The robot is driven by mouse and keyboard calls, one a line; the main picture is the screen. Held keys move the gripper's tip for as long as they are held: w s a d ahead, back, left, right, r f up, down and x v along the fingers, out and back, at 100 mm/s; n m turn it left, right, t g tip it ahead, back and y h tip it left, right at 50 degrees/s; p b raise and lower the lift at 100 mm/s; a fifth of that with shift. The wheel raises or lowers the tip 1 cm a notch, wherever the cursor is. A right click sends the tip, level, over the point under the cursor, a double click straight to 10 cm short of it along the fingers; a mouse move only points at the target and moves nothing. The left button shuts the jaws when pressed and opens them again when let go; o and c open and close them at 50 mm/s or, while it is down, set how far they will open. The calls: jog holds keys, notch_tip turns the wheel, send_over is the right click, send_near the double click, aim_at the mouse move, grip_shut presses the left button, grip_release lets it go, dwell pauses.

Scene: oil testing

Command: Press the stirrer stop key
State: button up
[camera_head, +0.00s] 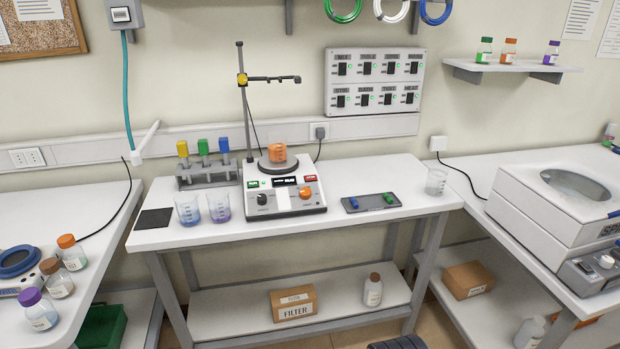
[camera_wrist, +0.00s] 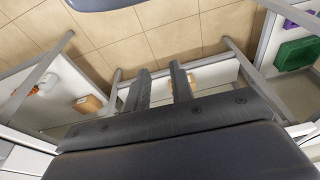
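The stirrer (camera_head: 285,195) stands at the middle of the centre table, with an orange beaker (camera_head: 277,153) on its round plate. Its front panel has a green key (camera_head: 253,184) at left, a dark display (camera_head: 285,181), and a red key (camera_head: 310,179) at right. Their lettering is too small to read. A black knob (camera_head: 262,199) and an orange knob (camera_head: 305,192) sit below. In the wrist view, the two dark fingers of my gripper (camera_wrist: 161,82) are apart with nothing between them. The wrist view shows the floor and lower shelves, not the stirrer.
Two beakers (camera_head: 203,208) stand left of the stirrer, before a rack (camera_head: 207,173) of coloured-top items. A stand (camera_head: 245,110) rises behind it. A grey tray (camera_head: 371,202) lies to its right. The table's front edge (camera_head: 300,225) is clear.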

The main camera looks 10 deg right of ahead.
jog(key=shift+s+f, duration=0.1)
grip_shut()
dwell(1.2)
